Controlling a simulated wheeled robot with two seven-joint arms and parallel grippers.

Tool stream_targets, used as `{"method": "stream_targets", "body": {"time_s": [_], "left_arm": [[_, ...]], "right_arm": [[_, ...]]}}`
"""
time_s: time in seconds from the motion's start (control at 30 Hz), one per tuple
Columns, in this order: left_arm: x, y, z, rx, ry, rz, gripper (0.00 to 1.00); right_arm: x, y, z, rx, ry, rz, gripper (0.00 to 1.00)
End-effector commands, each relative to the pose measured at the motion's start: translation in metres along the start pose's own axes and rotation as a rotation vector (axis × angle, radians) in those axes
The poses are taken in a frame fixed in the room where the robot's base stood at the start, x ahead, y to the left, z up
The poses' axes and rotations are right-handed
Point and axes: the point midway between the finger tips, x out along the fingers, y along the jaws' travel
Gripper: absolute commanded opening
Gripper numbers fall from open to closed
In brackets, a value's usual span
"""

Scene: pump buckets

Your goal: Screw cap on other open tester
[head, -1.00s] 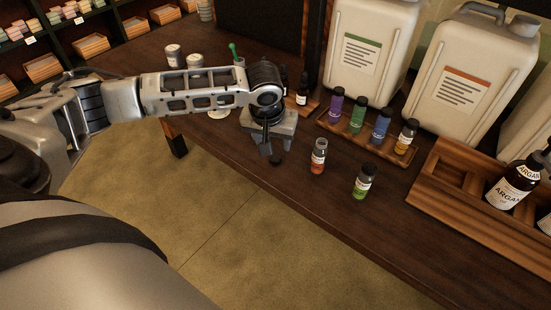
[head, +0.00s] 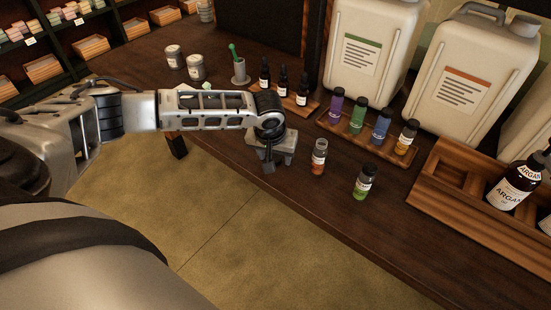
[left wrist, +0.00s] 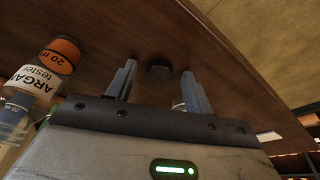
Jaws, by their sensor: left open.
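The open tester (head: 319,157) is a small clear bottle with orange liquid and no cap, standing upright near the table's front edge. It also shows at the left of the left wrist view (left wrist: 45,75), labelled "ARGAN tester 20 ml". A second tester (head: 364,182), with green liquid and a dark cap, stands to its right. A loose black cap (left wrist: 159,70) lies on the table between my left fingertips in the left wrist view, apart from both; the gripper hides it in the head view. My left gripper (head: 277,165) is open and empty, left of the orange tester. My right gripper is out of view.
A wooden tray (head: 345,137) with several capped bottles stands behind the testers. White jugs (head: 368,45) stand at the back. A wooden box (head: 455,205) with an ARGAN bottle (head: 517,180) is at the right. Dropper bottles (head: 283,80) stand behind my left arm.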

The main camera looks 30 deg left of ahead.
Motion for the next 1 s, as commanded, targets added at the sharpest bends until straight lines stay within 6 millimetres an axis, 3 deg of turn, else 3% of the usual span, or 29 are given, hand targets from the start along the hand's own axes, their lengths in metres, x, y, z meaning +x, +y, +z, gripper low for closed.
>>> {"method": "stream_targets", "body": {"time_s": [0.27, 0.43, 0.47, 0.83, 1.0], "left_arm": [[-0.001, 0.000, 0.000, 0.000, 0.001, 0.000, 0.52], [-0.001, 0.000, 0.000, 0.000, 0.001, 0.000, 0.08], [-0.001, 0.000, 0.000, 0.000, 0.001, 0.000, 0.05], [-0.002, 0.000, -0.001, 0.000, 0.001, 0.000, 0.05], [-0.011, 0.001, -0.004, 0.000, 0.002, 0.002, 0.05]], "right_arm": [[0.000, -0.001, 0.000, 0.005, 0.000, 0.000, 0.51], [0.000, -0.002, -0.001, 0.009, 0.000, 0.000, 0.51], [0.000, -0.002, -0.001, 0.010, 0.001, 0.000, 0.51], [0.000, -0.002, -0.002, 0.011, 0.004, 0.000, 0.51], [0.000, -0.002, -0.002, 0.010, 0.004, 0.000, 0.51]]}}
